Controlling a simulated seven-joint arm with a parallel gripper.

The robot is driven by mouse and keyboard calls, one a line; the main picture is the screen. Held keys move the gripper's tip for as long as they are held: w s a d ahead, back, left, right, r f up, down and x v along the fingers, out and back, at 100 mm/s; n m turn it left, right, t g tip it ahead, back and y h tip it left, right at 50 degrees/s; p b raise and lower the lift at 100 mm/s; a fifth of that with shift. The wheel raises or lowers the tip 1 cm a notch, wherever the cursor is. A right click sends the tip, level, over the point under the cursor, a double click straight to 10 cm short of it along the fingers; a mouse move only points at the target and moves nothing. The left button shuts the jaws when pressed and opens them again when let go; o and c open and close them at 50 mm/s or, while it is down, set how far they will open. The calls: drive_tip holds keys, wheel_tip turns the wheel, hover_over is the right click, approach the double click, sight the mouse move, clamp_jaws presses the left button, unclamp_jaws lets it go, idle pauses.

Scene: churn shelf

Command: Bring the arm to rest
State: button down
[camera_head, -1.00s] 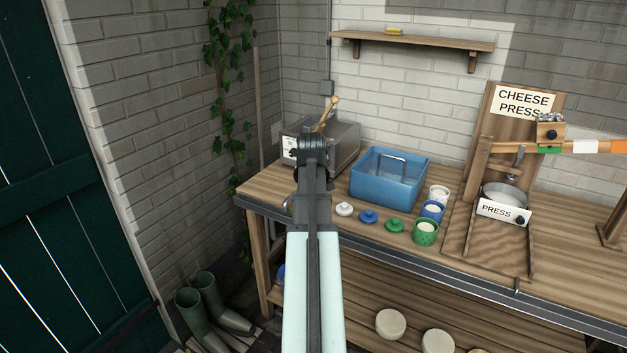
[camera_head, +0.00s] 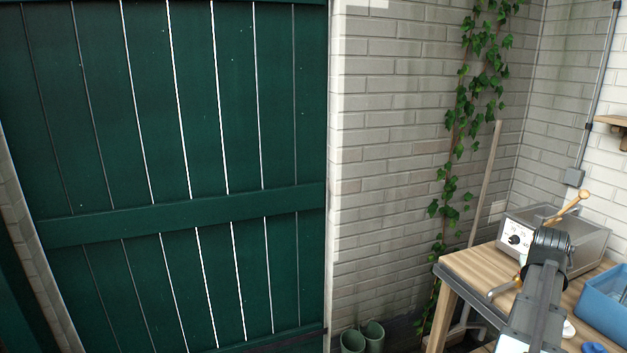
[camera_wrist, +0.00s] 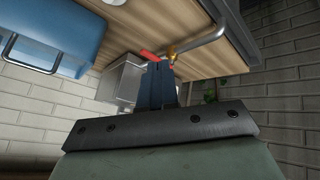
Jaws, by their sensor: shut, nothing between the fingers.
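My arm (camera_head: 540,300) reaches up from the lower right of the head view, in front of the bench's left end. The fingers are not clear there. In the wrist view my gripper (camera_wrist: 156,85) shows as dark, narrow fingers, shut and holding nothing. Behind the fingers are a red handle (camera_wrist: 148,55) and a bent metal pipe (camera_wrist: 205,40) by the bench edge. I cannot tell how far the fingertips are from them.
A metal vat (camera_head: 590,245) with a dial and a wooden-handled stick stands on the bench (camera_head: 465,270). A blue tub (camera_head: 606,305) is to its right. A green door (camera_head: 170,130) fills the left. Green boots (camera_head: 362,338) stand below the ivy (camera_head: 455,140). The space before the door is clear.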

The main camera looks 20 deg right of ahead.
drive_tip(key=w+a+f+g+y, duration=0.1)
drive_tip(key=a+f+g+y, duration=0.15)
drive_tip(key=a+f, duration=1.55)
drive_tip(key=w+a+f+g+y, duration=0.15)
drive_tip(key=a+f+y, duration=0.25)
drive_tip(key=a+f, duration=1.35)
drive_tip(key=s+a+f+n+g, duration=0.3)
drive_tip(key=s+a+f, duration=0.6)
drive_tip(key=a+f, duration=0.2)
drive_tip(key=s+a+f+n+g, duration=0.3)
drive_tip(key=s+a+f, duration=0.6)
drive_tip(key=a, duration=0.6)
wheel_tip(320, 180, down, 2)
drive_tip(key=shift+s+a+f+n, duration=0.25)
drive_tip(key=shift+s+a+n, duration=0.1)
drive_tip(key=shift+n, duration=0.15)
